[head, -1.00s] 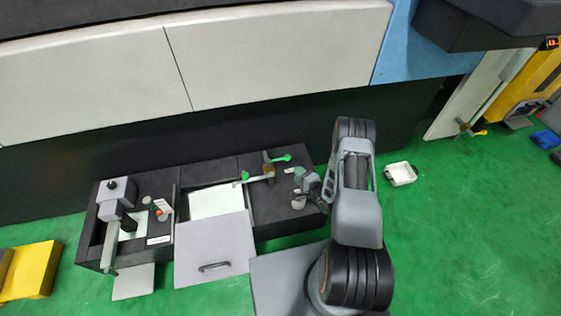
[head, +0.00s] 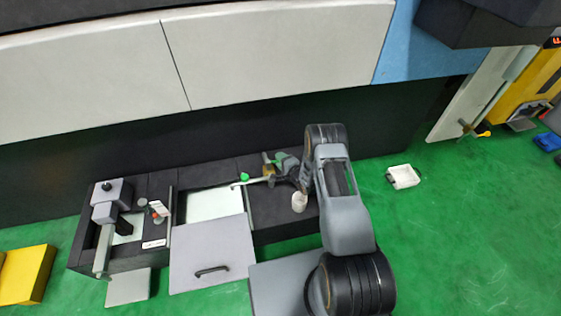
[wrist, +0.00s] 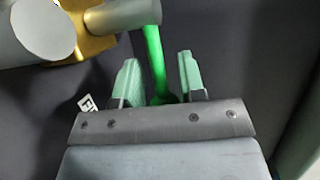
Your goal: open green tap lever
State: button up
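The green tap lever (wrist: 154,58) runs down between the two pale green fingers of my gripper (wrist: 158,60) in the wrist view. The fingers are apart, with a gap on each side of the lever. The lever joins a grey cylinder beside the brass tap body (wrist: 88,40). In the head view, my gripper (head: 284,167) is at the tap and hides most of this lever. A second green piece (head: 244,177) shows at the left end of the pale pipe.
A black bench unit (head: 160,180) with a grey hinged panel (head: 212,255) stands along the dark wall. A white bottle (head: 299,202) stands on it beside my arm.

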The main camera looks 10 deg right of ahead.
jog(key=shift+c, duration=0.4)
grip_shut()
